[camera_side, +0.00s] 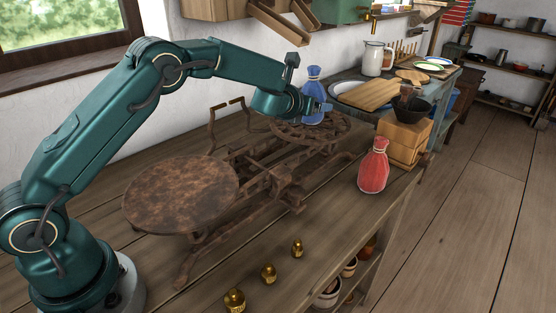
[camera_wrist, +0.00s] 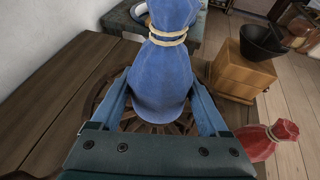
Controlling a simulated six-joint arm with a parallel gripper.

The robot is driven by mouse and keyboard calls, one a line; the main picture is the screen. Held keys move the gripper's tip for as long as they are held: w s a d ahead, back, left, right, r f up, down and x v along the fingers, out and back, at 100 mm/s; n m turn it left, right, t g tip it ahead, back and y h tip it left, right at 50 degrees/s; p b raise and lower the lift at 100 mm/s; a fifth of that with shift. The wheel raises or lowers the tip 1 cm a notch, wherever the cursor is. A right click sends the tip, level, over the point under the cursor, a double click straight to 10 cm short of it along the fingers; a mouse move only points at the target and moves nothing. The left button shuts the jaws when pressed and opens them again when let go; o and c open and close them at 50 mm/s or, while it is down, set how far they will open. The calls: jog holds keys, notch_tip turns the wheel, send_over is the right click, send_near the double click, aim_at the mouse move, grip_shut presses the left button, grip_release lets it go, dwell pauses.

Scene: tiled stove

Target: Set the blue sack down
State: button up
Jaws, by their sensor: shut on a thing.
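The blue sack (camera_side: 313,97) is upright, tied near its top with a pale cord. It also fills the middle of the wrist view (camera_wrist: 162,75). My gripper (camera_side: 308,107) is shut on the sack, with one finger on each side of it in the wrist view (camera_wrist: 163,103). The sack is over the far, spoked pan (camera_side: 341,128) of the rusty scale; whether its base touches the pan I cannot tell. The scale's near round plate (camera_side: 180,194) is empty.
A red sack (camera_side: 373,166) stands at the table's right edge, near a wooden box (camera_side: 402,143) with a black bowl (camera_side: 412,108). Several brass weights (camera_side: 268,273) stand along the front. A cutting board (camera_side: 366,95) and white jug (camera_side: 374,58) are behind.

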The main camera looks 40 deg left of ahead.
jog(key=shift+f, duration=0.1)
jog(key=o, duration=1.6)
